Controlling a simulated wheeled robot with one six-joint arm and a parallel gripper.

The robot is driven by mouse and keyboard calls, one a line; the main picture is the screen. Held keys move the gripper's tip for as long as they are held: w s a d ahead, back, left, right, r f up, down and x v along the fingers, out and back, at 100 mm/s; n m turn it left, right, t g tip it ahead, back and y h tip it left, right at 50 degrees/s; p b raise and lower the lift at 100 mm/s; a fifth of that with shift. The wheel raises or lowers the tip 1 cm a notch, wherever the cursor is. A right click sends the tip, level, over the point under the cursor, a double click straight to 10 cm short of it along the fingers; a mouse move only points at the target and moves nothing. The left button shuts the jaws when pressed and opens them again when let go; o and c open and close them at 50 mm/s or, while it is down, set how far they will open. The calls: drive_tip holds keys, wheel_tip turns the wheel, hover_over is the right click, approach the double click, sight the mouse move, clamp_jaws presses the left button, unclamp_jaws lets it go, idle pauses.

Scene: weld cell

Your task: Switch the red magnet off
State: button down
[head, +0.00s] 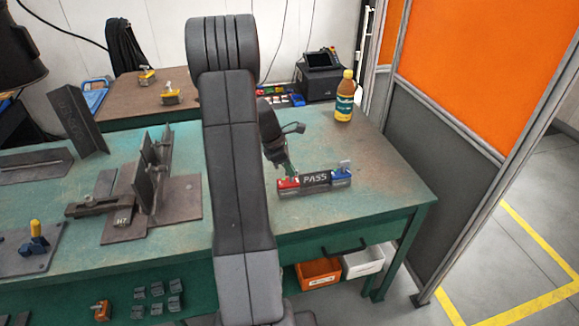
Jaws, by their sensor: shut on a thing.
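The red magnet (288,184) sits at the left end of a dark bar marked PASS (315,179) on the green table, right of my arm. My gripper (287,171) points down onto the top of the red magnet and is shut on it. The fingers hide the magnet's top, so I cannot tell how its switch is set. A blue magnet (341,177) with a grey piece on top stands at the right end of the bar.
A yellow-capped bottle (344,96) stands at the table's back right corner. Steel plates and a clamped fixture (150,190) fill the left of the green table (385,180). My arm hides the middle.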

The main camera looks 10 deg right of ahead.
drive_tip(key=m, duration=0.2)
drive_tip(key=m+g+p, duration=0.1)
drive_tip(key=m, duration=0.1)
drive_tip(key=shift+w+d+r+m+g+y, duration=0.1)
drive_tip(key=shift+w+m+g+y, duration=0.05)
drive_tip(key=shift+m+g+y, duration=0.15)
drive_tip(key=m+g+y+p, duration=0.1)
drive_tip(key=m, duration=0.2)
drive_tip(key=shift+w+m, duration=0.1)
drive_tip(key=shift+m, duration=0.3)
drive_tip(key=m+g+y, duration=0.1)
drive_tip(key=m, duration=0.3)
drive_tip(key=shift+d, duration=0.15)
drive_tip(key=shift+d+m+y+p, duration=0.1)
drive_tip(key=shift+m+y+p, duration=0.25)
drive_tip(key=shift+m+y, duration=0.9)
drive_tip(key=shift+m+h, duration=0.35)
drive_tip(key=shift+m, duration=0.3)
drive_tip(key=c, duration=1.5)
unclamp_jaws()
drive_tip(key=v, duration=0.6)
drive_tip(key=b+v, duration=0.1)
drive_tip(key=v, duration=0.6)
drive_tip(key=shift+w+r, duration=0.25)
drive_tip(key=shift+w, duration=0.1)
